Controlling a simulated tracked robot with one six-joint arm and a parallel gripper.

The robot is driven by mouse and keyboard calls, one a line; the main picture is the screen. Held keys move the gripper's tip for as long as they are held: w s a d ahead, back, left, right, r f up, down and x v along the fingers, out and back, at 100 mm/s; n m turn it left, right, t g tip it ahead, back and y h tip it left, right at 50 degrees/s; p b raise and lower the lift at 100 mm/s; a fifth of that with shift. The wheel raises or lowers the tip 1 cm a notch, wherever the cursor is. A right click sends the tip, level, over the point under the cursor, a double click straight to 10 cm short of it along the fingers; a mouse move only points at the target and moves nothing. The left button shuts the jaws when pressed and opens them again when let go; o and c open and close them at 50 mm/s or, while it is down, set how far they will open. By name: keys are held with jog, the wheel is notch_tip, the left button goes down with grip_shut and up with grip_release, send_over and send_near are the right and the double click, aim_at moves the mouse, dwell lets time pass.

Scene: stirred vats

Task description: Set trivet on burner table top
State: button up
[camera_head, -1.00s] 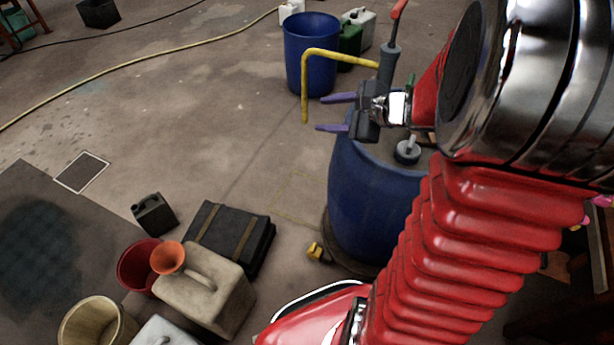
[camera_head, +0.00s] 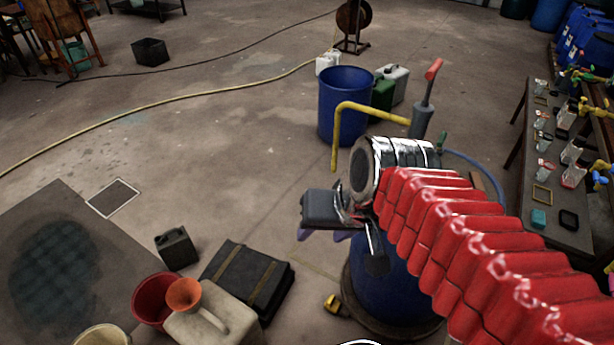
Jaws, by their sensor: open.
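My gripper (camera_head: 322,236) is open, with its two purple fingertips partly hidden under its dark body. It is in front of the blue drum (camera_head: 395,295), at the drum's upper left, and nothing shows between its fingers. A long dark table (camera_head: 572,238) stands at the right with glassware on it. Near its front lie a small yellow square frame (camera_head: 541,197) and a black square piece (camera_head: 568,219); I cannot tell whether either is the trivet. I cannot tell whether this table is the burner table.
A yellow pipe and hand pump (camera_head: 421,115) rise from the drum behind my arm. An open blue barrel (camera_head: 345,105) stands behind. A black case (camera_head: 247,280), a beige jerrycan (camera_head: 215,318) and a red bucket (camera_head: 152,301) crowd the lower left. The middle floor is clear.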

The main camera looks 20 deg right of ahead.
jog(key=s+n, duration=0.1)
jog(key=s+d+r+n+h, duration=0.1)
jog(key=shift+d+r+n+t, duration=0.1)
jog(key=shift+r+n+t, duration=0.2)
jog(key=shift+t, duration=0.1)
jog(key=shift+c, duration=0.4)
jog(key=shift+c, duration=1.4)
jog(key=shift+d, duration=0.1)
